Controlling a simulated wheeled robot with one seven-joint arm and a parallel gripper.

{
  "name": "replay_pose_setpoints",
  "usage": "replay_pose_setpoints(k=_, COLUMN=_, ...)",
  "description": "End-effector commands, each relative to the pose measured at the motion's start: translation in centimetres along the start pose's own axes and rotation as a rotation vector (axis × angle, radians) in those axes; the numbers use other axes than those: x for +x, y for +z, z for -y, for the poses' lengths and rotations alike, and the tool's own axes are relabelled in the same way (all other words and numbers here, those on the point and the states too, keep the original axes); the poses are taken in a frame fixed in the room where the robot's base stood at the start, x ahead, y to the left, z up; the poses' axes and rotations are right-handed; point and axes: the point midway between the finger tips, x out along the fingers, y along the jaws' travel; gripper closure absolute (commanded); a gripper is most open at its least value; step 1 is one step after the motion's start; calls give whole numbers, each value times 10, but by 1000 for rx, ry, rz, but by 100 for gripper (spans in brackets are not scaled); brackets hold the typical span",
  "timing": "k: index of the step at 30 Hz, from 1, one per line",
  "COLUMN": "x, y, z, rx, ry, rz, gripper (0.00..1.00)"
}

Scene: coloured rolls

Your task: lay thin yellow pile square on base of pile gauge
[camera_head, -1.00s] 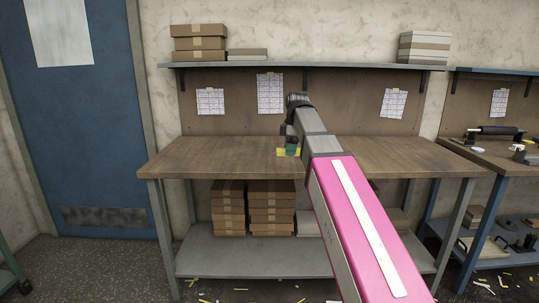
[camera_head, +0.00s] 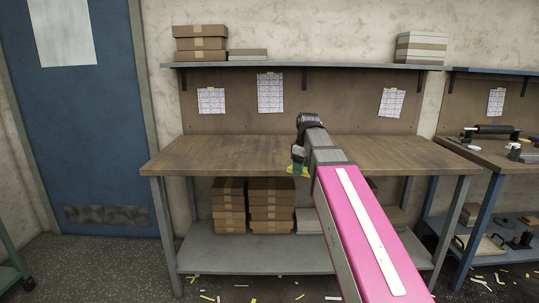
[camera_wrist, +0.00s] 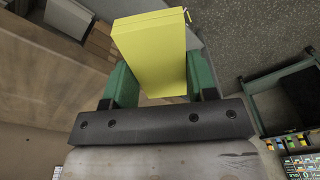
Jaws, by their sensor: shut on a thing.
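The thin yellow pile (camera_wrist: 150,50) is a flat-faced yellow block in the wrist view. My gripper (camera_wrist: 155,85) is shut on it, with a green finger on each side. In the head view my gripper (camera_head: 298,162) is near the front edge of the wooden bench, and a little of the yellow pile (camera_head: 297,171) shows below it. My arm hides part of the bench there. I cannot pick out the pile gauge in either view.
The wooden bench (camera_head: 230,153) has a clear top where it shows. Brown boxes (camera_head: 270,205) stand on its lower shelf. A second bench (camera_head: 500,155) at the right bears a dark roller (camera_head: 490,130) and small items. Paper scraps lie on the floor.

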Motion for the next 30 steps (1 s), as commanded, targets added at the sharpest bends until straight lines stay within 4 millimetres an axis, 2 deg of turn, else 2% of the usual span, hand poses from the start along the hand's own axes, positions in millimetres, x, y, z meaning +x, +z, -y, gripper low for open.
replay_pose_setpoints(k=1, x=11, y=12, z=2, rx=81, ry=8, rz=3, gripper=75)
replay_pose_setpoints(k=9, x=57, y=57, z=0, rx=560, ry=63, rz=-3, gripper=75)
replay_pose_setpoints(k=15, x=79, y=81, z=0, rx=823, ry=93, rz=-17, gripper=75)
replay_pose_setpoints(k=21, x=88, y=91, z=0, rx=943, ry=108, rz=-25, gripper=75)
replay_pose_setpoints(k=30, x=89, y=92, z=-1, rx=957, ry=109, rz=-27, gripper=75)
